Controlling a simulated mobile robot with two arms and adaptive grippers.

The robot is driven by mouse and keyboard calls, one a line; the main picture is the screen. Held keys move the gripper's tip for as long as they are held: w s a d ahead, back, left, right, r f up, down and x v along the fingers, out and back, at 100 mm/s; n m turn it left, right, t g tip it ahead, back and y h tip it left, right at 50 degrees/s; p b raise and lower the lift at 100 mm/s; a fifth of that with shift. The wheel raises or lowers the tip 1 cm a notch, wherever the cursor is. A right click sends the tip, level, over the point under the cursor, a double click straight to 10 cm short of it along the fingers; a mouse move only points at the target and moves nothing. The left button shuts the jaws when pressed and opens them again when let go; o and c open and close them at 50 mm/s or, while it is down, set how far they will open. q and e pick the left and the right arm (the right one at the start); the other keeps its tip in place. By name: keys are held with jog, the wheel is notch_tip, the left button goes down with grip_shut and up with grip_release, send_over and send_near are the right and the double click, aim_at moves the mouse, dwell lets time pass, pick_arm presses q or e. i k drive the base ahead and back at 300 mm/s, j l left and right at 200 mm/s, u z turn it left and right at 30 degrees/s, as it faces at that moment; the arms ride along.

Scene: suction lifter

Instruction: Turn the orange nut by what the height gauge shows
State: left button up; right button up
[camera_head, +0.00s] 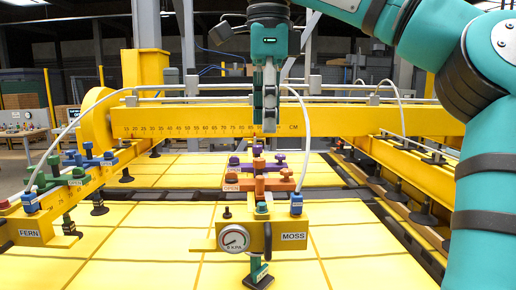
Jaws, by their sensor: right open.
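My right gripper (266,122) is teal and dark grey, points straight down and is open and empty. It hangs in front of the yellow beam, above orange cross-shaped parts (270,184) marked OPEN on the MOSS arm. These parts carry several raised knobs; I cannot tell which one is the orange nut. A gap shows between the fingertips and the orange parts. A scale (190,128) in CM runs along the yellow beam; the gripper hides part of it. A round dial (233,239) marked KPA sits on the MOSS block; its reading is too small to tell. My left gripper is not in view.
Purple cross-shaped parts (250,167) stand just behind the orange ones. A FERN arm with blue and green parts (62,180) is at the left. White hoses arch on both sides. Yellow panels (155,215) lie below; suction cups hang from the side beams.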

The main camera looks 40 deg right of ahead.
aim_at(259, 163)
jog(key=i+l, duration=0.4)
jog(key=l, duration=0.15)
jog(key=i+l, duration=0.45)
